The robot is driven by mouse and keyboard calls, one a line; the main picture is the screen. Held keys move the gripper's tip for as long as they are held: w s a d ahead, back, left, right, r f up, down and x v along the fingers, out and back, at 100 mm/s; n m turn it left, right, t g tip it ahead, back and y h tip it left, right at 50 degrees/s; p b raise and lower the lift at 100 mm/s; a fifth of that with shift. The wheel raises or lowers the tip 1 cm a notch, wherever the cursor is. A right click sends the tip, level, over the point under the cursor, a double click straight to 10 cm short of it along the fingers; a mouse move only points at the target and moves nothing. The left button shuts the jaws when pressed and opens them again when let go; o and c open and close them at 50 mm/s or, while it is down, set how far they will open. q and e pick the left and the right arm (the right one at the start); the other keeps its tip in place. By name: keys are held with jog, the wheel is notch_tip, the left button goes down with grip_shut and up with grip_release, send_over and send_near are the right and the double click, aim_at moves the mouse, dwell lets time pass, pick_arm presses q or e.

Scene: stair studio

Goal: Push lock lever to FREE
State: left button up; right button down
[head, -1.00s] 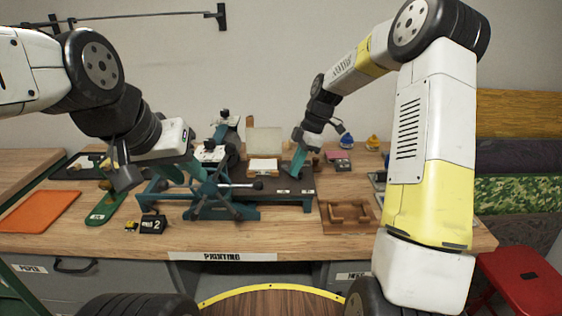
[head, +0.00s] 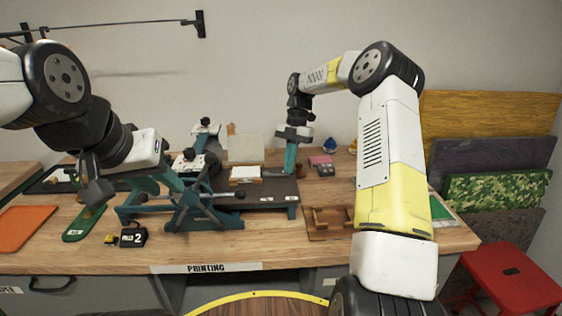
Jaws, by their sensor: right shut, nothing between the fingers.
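The teal printing press (head: 205,212) stands on the bench, with a dark flat bed (head: 262,187) to its right. Two small white labels (head: 291,198) are on the bed's front edge. My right gripper (head: 290,172) is shut and empty, pointing down at the far right end of the bed. A small dark part lies beside its tip; I cannot tell whether this is the lock lever or whether they touch. My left gripper (head: 172,182) is at the left of the press, its teal fingers overlapping the teal frame, so its opening is unclear. No FREE marking is readable.
A wooden tray (head: 330,235) lies right of the press. A black block marked 2 (head: 133,238), a green board (head: 80,228) and an orange sheet (head: 22,228) lie left. A red stool (head: 510,275) stands at right. The bench's front strip is mostly clear.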

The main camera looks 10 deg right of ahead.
pick_arm(q)
jog(key=shift+w, duration=0.15)
pick_arm(e)
jog(key=shift+w+d, duration=0.15)
jog(key=shift+w, duration=0.25)
